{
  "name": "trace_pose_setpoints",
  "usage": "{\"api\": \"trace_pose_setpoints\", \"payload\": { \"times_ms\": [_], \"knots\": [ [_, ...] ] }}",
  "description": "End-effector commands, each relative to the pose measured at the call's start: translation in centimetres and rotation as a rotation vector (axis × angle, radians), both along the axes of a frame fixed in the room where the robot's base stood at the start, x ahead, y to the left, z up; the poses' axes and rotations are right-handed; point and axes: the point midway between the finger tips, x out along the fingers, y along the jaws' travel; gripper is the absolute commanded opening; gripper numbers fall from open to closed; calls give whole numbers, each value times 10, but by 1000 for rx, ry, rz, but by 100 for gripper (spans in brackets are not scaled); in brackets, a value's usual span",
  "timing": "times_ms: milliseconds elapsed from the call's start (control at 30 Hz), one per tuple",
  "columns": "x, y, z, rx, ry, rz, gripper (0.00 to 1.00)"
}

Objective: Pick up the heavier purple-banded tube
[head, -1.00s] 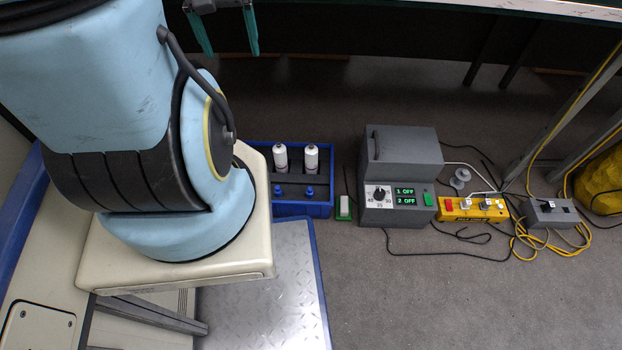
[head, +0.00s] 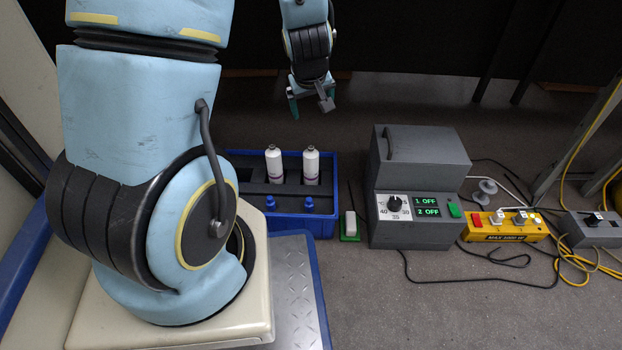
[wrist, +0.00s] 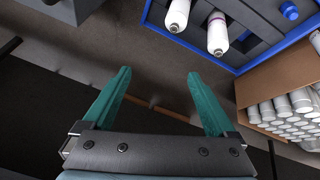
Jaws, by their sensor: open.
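Two white tubes, the left tube (head: 275,165) and the right tube (head: 311,167), stand side by side in a blue crate (head: 285,225). Each shows a faint purple band; which is heavier cannot be told by looking. My gripper (head: 310,105) is open and empty, above and behind the crate in the head view. In the wrist view, my gripper (wrist: 158,73) has its teal fingers spread over dark floor. One tube (wrist: 177,14) and the other tube (wrist: 218,38), with a purple band visible, lie beyond the fingers inside the crate (wrist: 215,61).
Blue-capped items (head: 271,203) sit at the crate's front. A cardboard box (wrist: 262,78) of many grey-white tubes shows in the wrist view. Right of the crate are a green-and-white block (head: 350,225), a grey control box (head: 420,160) and a yellow unit (head: 507,229) with loose cables.

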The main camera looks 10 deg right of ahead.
Motion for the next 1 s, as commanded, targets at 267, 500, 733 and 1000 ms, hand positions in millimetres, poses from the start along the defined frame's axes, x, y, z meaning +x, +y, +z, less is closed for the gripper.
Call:
{"api": "trace_pose_setpoints", "payload": {
  "times_ms": [267, 500, 733, 1000],
  "knots": [
    [-10, -64, -103, 109, -219, 198, 92],
    [-50, -62, -153, 273, -491, 301, 92],
    [-72, -50, -163, 351, -639, 329, 92],
    [-43, -35, -180, 359, -654, 336, 92]
  ]
}}
